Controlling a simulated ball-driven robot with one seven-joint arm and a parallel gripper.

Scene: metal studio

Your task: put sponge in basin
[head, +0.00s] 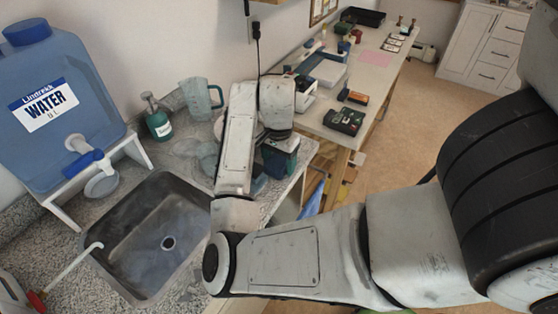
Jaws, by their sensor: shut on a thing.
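The basin (141,240) is a grey metal sink set in the speckled counter at lower left, empty, with a round drain. My arm folds over the counter to the right of it. My gripper (281,138) points down beneath my wrist at the counter's right end, over a dark teal container-like thing (281,161). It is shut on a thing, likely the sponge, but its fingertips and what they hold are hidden. I cannot make out the sponge clearly.
A blue water jug (55,105) on a white stand is left of the basin. A green soap bottle (158,120) and a clear blue pitcher (201,99) stand behind it. A white spout (75,265) is near the basin's left. A long cluttered workbench (377,85) extends beyond my gripper.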

